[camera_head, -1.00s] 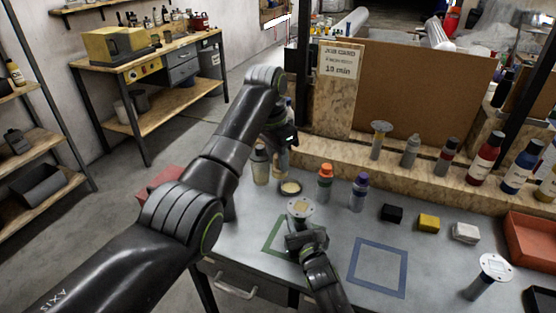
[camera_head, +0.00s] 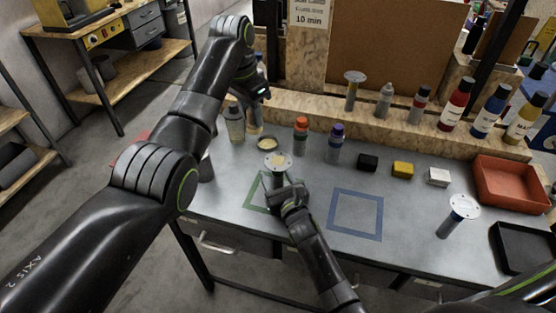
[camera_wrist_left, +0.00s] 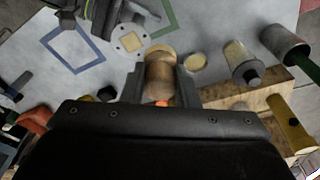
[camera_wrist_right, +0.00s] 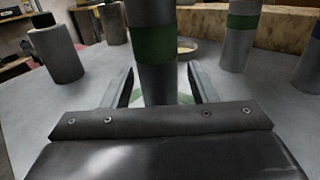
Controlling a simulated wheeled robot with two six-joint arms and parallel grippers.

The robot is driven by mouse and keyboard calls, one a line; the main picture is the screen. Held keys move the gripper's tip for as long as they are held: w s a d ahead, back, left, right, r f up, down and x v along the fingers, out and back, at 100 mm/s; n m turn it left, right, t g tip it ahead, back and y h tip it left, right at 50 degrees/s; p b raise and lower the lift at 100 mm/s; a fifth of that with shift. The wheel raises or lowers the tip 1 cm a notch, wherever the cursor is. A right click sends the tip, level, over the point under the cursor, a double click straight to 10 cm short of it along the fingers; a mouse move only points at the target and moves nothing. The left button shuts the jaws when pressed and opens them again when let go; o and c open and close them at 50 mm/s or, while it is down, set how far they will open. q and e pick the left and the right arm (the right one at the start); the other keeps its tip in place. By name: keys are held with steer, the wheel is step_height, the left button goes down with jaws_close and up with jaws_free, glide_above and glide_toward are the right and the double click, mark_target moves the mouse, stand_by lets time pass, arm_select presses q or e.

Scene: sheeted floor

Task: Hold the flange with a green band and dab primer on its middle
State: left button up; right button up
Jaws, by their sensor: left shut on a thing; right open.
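The flange (camera_head: 278,162) has a pale round disc with a tan patch on its middle. It stands upright at the green square outline (camera_head: 252,197). Its grey stem shows a green band (camera_wrist_right: 153,45) in the right wrist view. My right gripper (camera_wrist_right: 160,90) is open, with a finger on each side of the stem. My left gripper (camera_head: 258,92) is shut on a brown round-headed dabber (camera_wrist_left: 160,75), apart from the flange and behind it. A small dish of cream primer (camera_head: 267,143) sits behind the flange; it also shows in the left wrist view (camera_wrist_left: 195,62).
Bottles with orange (camera_head: 301,137) and purple (camera_head: 335,145) tops stand right of the dish. A blue square outline (camera_head: 355,214) is clear. Another flange (camera_head: 460,211) and a red tray (camera_head: 510,186) are at the right.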

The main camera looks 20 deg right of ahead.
steer(key=s, duration=1)
steer(key=shift+s+d, duration=0.35)
steer(key=shift+d, duration=0.05)
steer(key=shift+s, duration=0.2)
